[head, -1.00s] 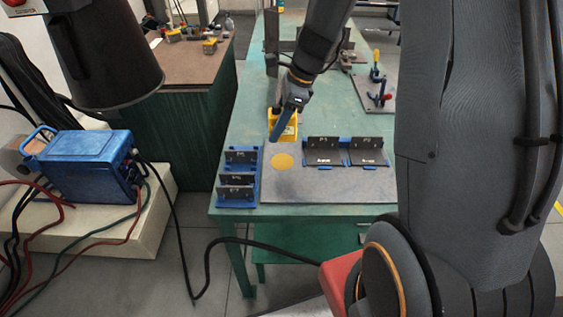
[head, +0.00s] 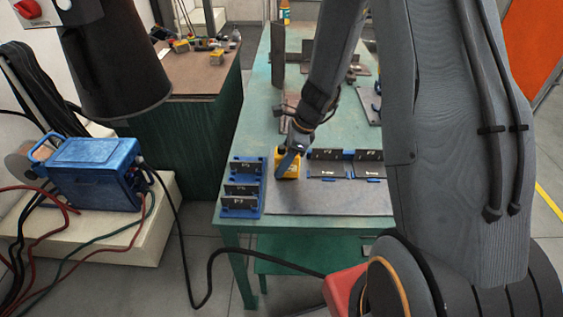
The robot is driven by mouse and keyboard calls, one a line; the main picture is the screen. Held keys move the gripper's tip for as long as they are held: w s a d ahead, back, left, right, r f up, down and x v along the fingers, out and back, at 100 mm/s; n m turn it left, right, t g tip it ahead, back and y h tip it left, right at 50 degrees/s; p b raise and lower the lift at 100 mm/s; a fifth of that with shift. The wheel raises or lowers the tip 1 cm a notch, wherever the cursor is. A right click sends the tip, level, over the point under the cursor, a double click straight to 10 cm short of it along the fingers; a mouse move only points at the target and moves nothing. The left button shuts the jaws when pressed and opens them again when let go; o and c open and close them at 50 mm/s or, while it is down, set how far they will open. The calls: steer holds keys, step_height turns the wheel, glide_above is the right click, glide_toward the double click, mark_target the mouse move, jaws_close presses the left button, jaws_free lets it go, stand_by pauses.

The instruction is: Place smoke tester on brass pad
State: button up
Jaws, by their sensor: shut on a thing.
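The yellow smoke tester (head: 293,170) stands upright at the left part of the grey plate (head: 330,203), between the two blue fixtures. My gripper (head: 288,160) is shut on it from above, and a blue-grey finger covers part of its front. The round brass pad is hidden now; the tester and gripper cover the place where it showed earlier. I cannot tell whether the tester's base touches the pad or is just above it.
A blue rack with dark slotted plates (head: 242,188) is close on the left. Another blue fixture with dark plates (head: 346,163) is close on the right. The front of the grey plate is clear. A blue welding machine (head: 97,174) stands at the far left.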

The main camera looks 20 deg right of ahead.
steer(key=shift+f, duration=0.1)
steer(key=o, duration=1.5)
